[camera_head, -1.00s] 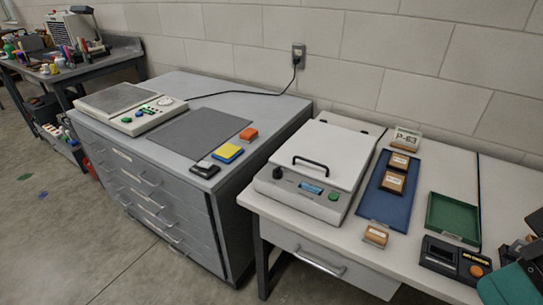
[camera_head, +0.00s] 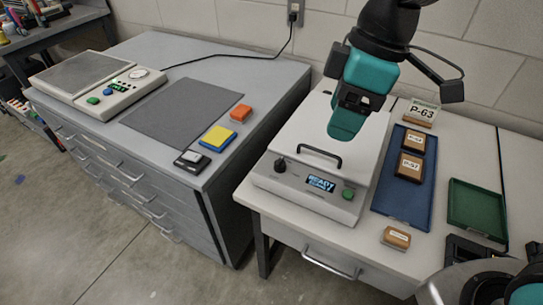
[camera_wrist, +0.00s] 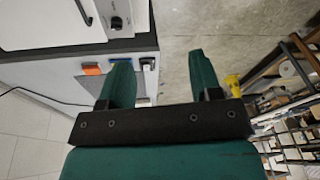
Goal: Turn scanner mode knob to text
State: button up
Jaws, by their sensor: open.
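The scanner (camera_head: 372,140) is a pale box with a white lid and a black handle on the white table. Its dark mode knob (camera_head: 280,165) is at the left of the front panel, left of a lit display reading READY and a green button (camera_head: 348,194). The knob's setting is too small to read. My gripper (camera_head: 343,124) hangs above the scanner's lid, apart from the knob. In the wrist view my gripper (camera_wrist: 160,62) is open and empty, with two teal fingers apart. A dark knob (camera_wrist: 117,22) shows at the upper left there.
A green tray (camera_head: 478,209) lies further right. A grey cabinet (camera_head: 225,105) with a control unit (camera_head: 118,95) and coloured blocks stands left, across a gap.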

jog(key=w+a+f+n+h, duration=0.2)
jog(key=w+a+f+n, duration=0.1)
jog(key=w+n, duration=0.4)
jog(key=n+h, duration=0.1)
jog(key=n, duration=0.5)
send_near(280, 160)
notch_tip(280, 160, down, 10)
jog(key=shift+s+d+f+p, duration=0.15)
jog(key=shift+f+p, duration=0.1)
jog(key=shift+p, duration=0.35)
jog(key=c, duration=0.9)
jog(key=shift+c, duration=0.2)
